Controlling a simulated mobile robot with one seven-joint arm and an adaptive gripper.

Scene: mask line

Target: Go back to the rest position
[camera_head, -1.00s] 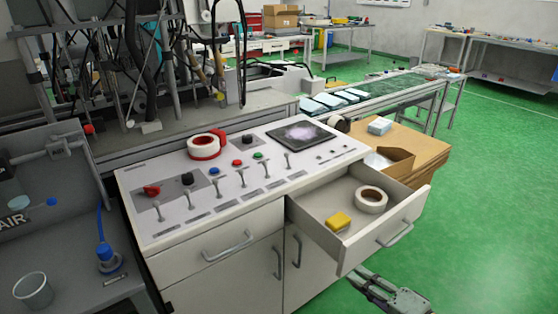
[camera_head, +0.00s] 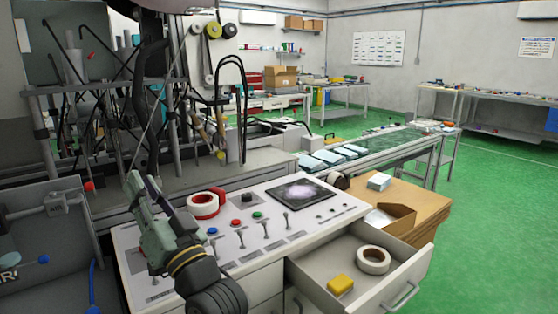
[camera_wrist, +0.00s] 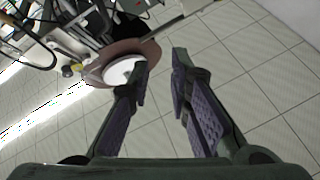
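My gripper (camera_head: 138,185) is raised over the left end of the control console, with its fingers pointing up. In the wrist view its two fingers (camera_wrist: 160,66) stand apart with nothing between them, so it is open and empty. The open drawer (camera_head: 407,275) of the console, at lower right, holds a white tape roll (camera_head: 373,260) and a yellow block (camera_head: 340,285). My arm hides part of the console's left side.
The console top (camera_head: 330,218) carries switches, coloured buttons, a dark screen (camera_head: 300,193) and a red-and-white tape roll (camera_head: 204,206). A cardboard box (camera_head: 397,218) stands to the right. Machinery rises close behind my gripper. Green floor (camera_head: 490,230) is clear at right.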

